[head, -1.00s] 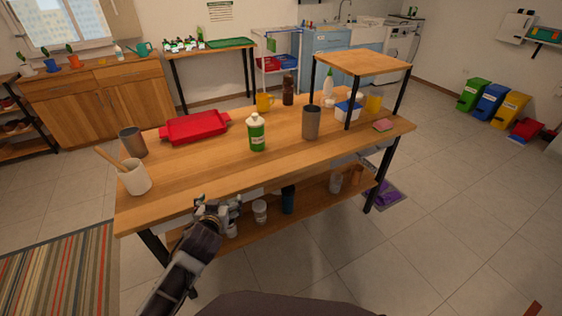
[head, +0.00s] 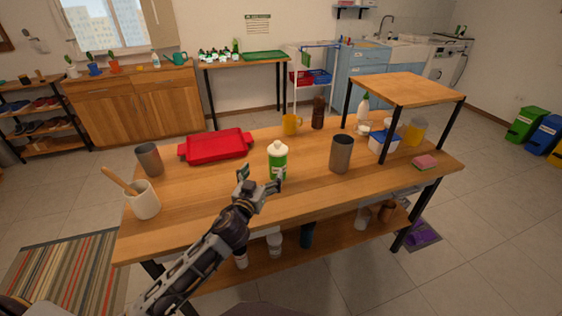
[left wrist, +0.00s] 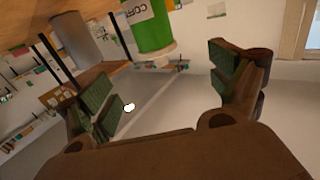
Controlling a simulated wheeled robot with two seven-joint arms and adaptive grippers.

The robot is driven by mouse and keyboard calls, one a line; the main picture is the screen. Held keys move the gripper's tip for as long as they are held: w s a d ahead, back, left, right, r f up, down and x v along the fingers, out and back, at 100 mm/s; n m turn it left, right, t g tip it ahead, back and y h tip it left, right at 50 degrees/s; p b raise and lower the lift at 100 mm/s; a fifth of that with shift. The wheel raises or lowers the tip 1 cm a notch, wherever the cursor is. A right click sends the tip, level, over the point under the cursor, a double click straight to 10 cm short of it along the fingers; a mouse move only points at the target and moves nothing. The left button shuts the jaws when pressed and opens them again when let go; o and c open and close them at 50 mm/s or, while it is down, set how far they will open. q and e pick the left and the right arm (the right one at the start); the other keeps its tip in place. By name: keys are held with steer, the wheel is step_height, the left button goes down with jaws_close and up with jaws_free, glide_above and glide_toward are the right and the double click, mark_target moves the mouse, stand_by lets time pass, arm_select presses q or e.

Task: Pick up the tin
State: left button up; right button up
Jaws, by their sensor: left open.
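A green can-like container (head: 278,163) with a white top and a white label stands upright on the wooden table. It looks like the tin, though two plain grey cups also stand there: one right of it (head: 341,154) and one at the left (head: 149,159). My left gripper (head: 260,180) is open and empty, just in front of the green container and slightly left. In the left wrist view, the green container (left wrist: 151,28) shows upside down at the top, beyond the spread fingers (left wrist: 172,95). I cannot tell whether they touch it. My right gripper is out of view.
A red tray (head: 217,146), a white pot with a wooden handle (head: 143,199), a yellow mug (head: 291,124) and a brown bottle (head: 318,113) stand on the table (head: 190,190). A raised wooden shelf (head: 407,89) covers the right end. Clear tabletop lies between tray and container.

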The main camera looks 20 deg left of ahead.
mark_target(274, 155)
arm_select(q)
steer(key=shift+w+d+r, duration=0.1)
steer(key=shift+w+r, duration=0.05)
steer(key=shift+w, duration=0.1)
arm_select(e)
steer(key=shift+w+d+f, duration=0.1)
arm_select(q)
steer(key=shift+w+d, duration=0.1)
steer(key=shift+w, duration=4.15)
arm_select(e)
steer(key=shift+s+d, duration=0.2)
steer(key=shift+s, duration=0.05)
arm_select(q)
steer(key=shift+w, duration=0.2)
